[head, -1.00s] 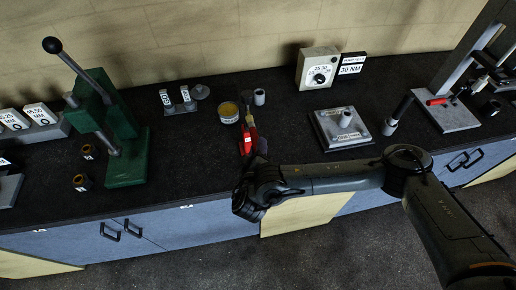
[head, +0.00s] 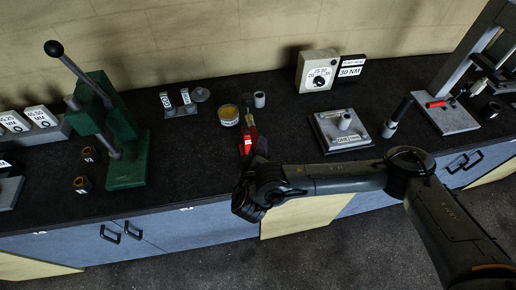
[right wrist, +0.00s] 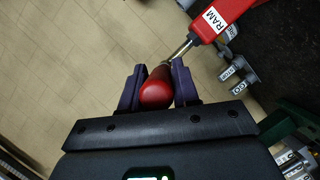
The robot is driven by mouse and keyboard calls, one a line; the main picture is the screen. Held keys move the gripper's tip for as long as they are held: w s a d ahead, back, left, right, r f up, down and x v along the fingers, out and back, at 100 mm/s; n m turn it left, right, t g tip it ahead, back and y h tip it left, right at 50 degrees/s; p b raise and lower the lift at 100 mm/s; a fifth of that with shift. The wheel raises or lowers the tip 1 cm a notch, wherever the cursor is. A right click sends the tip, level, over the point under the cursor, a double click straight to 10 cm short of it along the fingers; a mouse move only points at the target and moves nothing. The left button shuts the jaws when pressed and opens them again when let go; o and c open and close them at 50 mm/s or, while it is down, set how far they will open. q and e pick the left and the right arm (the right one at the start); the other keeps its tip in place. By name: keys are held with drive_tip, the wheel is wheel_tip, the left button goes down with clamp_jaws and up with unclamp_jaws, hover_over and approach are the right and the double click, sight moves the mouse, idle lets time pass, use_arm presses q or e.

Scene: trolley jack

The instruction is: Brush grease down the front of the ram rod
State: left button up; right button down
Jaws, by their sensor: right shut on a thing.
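The ram is a red body (right wrist: 222,18) with a white RAM label, and it also shows in the head view (head: 248,148). A bare metal rod (right wrist: 181,49) comes out of it towards the gripped handle in the right wrist view. My right gripper (right wrist: 158,78) is shut on a red rounded handle (right wrist: 156,92), seen nearly end-on, apparently the brush. The brush tip is hidden behind the handle, so I cannot tell whether it touches the rod. In the head view my right gripper (head: 259,158) is close in front of the ram. A round tin with yellow contents (head: 229,115) stands just left of it. My left gripper is out of view.
A green press (head: 118,135) with a long lever stands left. A grey plate fixture (head: 340,130) and a dial box (head: 318,69) are right. Dark bench between the press and the ram is clear.

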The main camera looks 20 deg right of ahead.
drive_tip(key=shift+r, duration=0.1)
idle(0.4)
drive_tip(key=shift+r, duration=0.75)
drive_tip(key=shift+f, duration=0.1)
idle(0.3)
drive_tip(key=shift+f+b, duration=0.75)
drive_tip(key=shift+b, duration=0.25)
